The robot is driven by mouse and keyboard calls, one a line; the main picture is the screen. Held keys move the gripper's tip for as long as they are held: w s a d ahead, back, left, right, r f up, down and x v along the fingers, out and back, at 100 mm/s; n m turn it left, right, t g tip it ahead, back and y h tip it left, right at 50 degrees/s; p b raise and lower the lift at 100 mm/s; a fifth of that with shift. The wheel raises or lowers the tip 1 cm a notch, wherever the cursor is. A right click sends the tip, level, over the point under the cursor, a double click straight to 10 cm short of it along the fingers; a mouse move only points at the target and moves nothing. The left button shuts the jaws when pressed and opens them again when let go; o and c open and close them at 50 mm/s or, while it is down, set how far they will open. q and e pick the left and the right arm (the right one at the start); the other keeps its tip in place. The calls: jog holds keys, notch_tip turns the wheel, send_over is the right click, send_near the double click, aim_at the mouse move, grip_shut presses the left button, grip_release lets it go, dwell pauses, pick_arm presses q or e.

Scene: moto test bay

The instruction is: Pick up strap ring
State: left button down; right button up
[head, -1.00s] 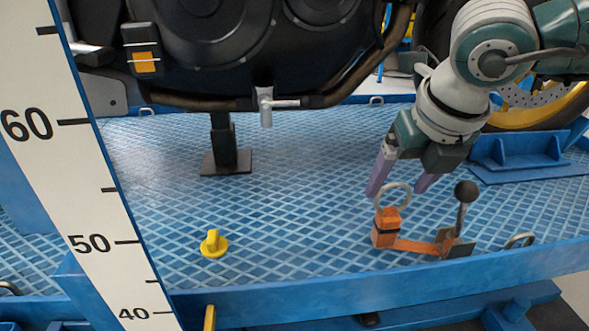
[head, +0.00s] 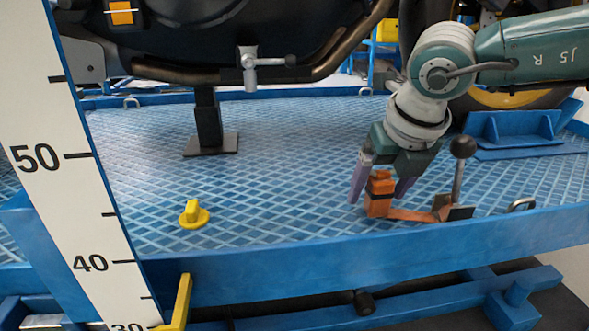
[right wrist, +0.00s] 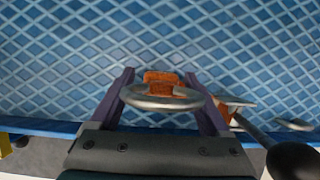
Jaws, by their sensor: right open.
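The strap ring (right wrist: 160,104) is a grey metal ring above an orange block (right wrist: 158,78). In the right wrist view it lies between the two purple fingers of my right gripper (right wrist: 159,76). In the head view the orange block (head: 379,196) stands on the blue deck, and I cannot make out the ring there. My right gripper (head: 378,198) is open and points down, its fingers on either side of the block. I cannot tell whether a finger touches the ring. My left gripper is not in view.
An orange strap (head: 410,215) runs from the block to a lever with a black ball knob (head: 463,147), close right of my gripper. A yellow knob (head: 194,214) sits on the deck (head: 280,170) at left. A blue rail (head: 330,255) edges the front.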

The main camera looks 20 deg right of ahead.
jog(key=shift+w, duration=0.15)
jog(key=shift+c, duration=1)
grip_shut()
